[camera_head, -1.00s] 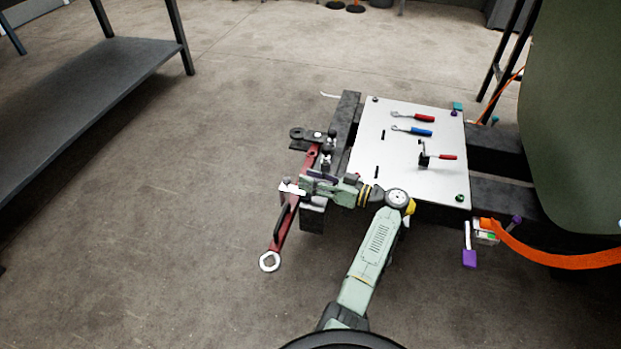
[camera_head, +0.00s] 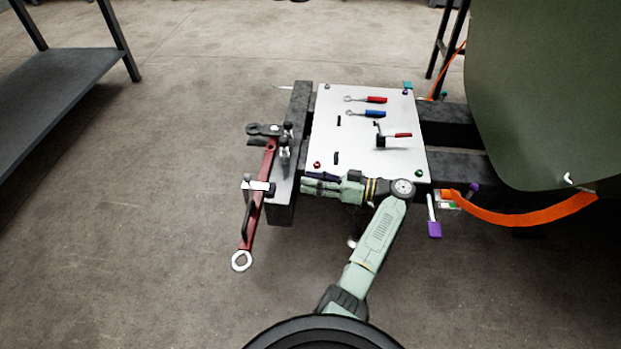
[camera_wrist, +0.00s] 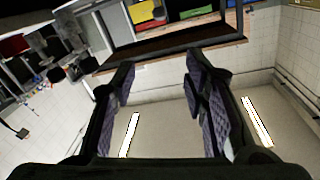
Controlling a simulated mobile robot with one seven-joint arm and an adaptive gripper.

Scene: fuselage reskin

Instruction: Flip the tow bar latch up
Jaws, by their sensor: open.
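The red tow bar (camera_head: 262,178) runs from the dark beam's end down to a pale ring (camera_head: 241,262) in the head view. A black handle (camera_head: 247,222) stands along it. A small white piece with a dark end (camera_head: 258,185) lies across the bar and may be the latch; whether it is up or down is unclear. My gripper (camera_head: 304,183) is to the right of this piece, apart from it in the picture, and points left. In the wrist view my gripper (camera_wrist: 160,95) is open and empty; the tow bar does not show there.
A white panel (camera_head: 350,140) beside my gripper carries red-handled and blue-handled tools. A dark clamp (camera_head: 265,130) sits at the bar's upper end. An orange strap (camera_head: 530,215) hangs at the right. Open floor lies left of the bar, with a shelf (camera_head: 60,90) beyond.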

